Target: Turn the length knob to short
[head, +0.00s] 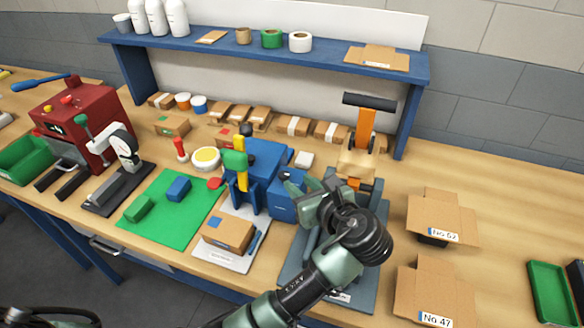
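My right gripper is not in view.
A press with an orange column (365,130) stands behind my arm. Open cardboard boxes (440,222) are to the right. A green mat (160,228) with small blocks and a red machine (78,115) are left. A blue shelf (210,45) spans the back.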

